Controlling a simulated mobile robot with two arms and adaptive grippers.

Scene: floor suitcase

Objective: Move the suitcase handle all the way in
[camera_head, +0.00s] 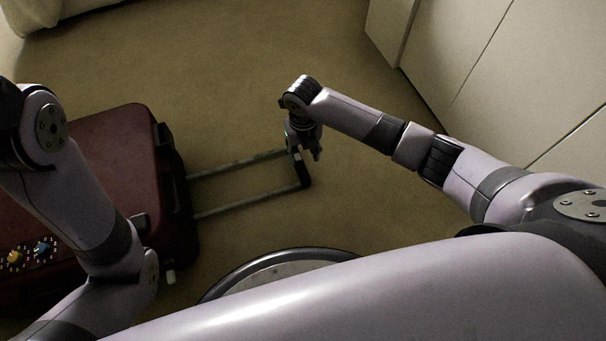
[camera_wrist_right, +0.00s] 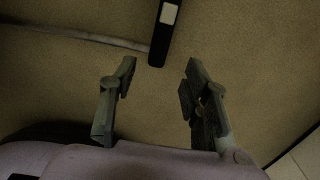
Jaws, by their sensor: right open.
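A dark red suitcase (camera_head: 110,140) lies on the carpet at the left in the head view. Its handle sticks out to the right on two grey rods (camera_head: 240,164), ending in a black crossbar grip (camera_head: 305,178). My right gripper (camera_head: 314,155) is beside the far end of the grip. In the right wrist view the open, empty right gripper (camera_wrist_right: 160,75) has its fingers apart. The end of the black grip (camera_wrist_right: 163,35) shows just beyond the fingertips, not between them. I cannot tell whether they touch. My left arm crosses the suitcase, but its gripper is out of view.
Pale cabinets (camera_head: 510,70) stand at the upper right. A light piece of furniture (camera_head: 40,14) is at the top left corner. Carpet (camera_head: 230,80) is clear beyond the handle. My base rim is close to the near rod.

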